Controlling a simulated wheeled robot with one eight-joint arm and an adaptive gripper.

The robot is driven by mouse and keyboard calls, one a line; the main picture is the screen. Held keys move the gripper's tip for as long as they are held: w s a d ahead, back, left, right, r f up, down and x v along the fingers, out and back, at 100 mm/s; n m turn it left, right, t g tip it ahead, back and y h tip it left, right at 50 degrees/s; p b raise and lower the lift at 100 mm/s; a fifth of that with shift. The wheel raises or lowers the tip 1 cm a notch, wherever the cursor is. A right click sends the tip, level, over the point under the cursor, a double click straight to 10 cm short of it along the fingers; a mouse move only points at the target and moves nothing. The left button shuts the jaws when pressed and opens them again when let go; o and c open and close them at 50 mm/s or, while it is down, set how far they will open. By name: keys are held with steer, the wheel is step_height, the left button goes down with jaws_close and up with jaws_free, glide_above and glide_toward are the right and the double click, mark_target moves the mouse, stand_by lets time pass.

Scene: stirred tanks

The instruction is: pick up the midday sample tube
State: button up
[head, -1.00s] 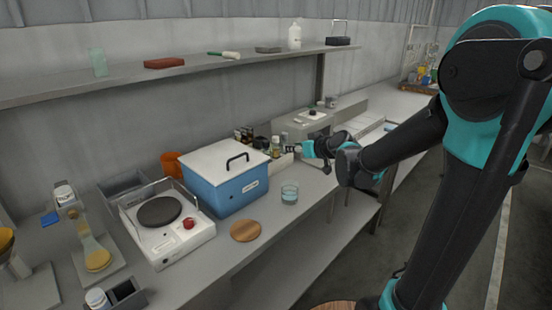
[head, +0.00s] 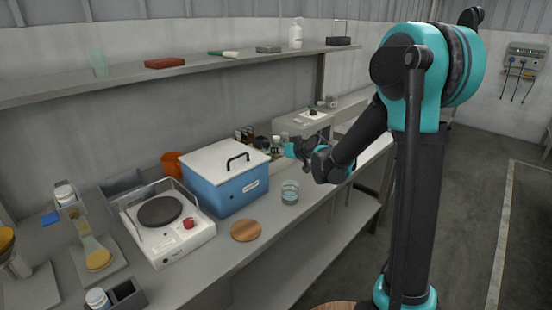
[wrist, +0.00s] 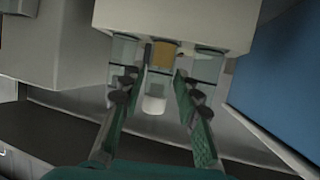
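In the wrist view, several sample tubes stand in a pale rack (wrist: 175,22). The middle tube (wrist: 165,55) has an amber band and a white cap (wrist: 153,104). Clear tubes stand to its left (wrist: 123,50) and right (wrist: 206,66). No label is legible, so I cannot tell which is the midday one. My gripper (wrist: 155,88) is open, with one finger on each side of the middle tube's cap and gaps showing. In the head view, my gripper (head: 289,150) is at the tubes beside the blue box and partly hides them.
The blue box with a white lid (head: 228,190) stands close by; a blue surface also fills the wrist view's right side. A glass beaker (head: 289,192), a wooden disc (head: 246,230) and a hotplate (head: 165,222) are nearer. A shelf (head: 200,62) runs above.

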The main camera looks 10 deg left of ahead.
steer(key=shift+x, duration=1.35)
steer(key=shift+f, duration=0.1)
jaws_close()
